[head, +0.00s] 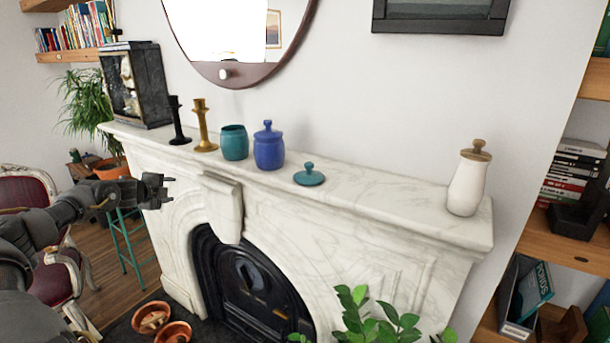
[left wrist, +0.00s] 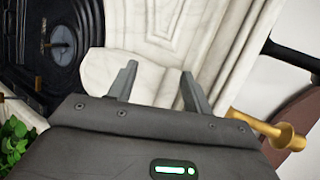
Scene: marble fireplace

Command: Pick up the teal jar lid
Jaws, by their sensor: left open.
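The teal jar lid (head: 309,175) lies flat on the white marble mantel (head: 375,193), knob up, with bare marble around it. The open teal jar (head: 235,143) stands to its left, beyond a lidded blue jar (head: 268,147). My left gripper (head: 160,190) is in front of the mantel's left part, well left of the lid and apart from it. In the left wrist view my left gripper (left wrist: 160,88) is open with nothing between its fingers. The lid does not show in that view. My right gripper is not in view.
A brass candlestick (head: 204,127), a black candlestick (head: 177,121) and a dark box (head: 137,85) stand on the mantel's left part. A white bottle with a wooden stopper (head: 469,180) stands at its right end. A leafy plant (head: 370,320) rises in front of the fireplace.

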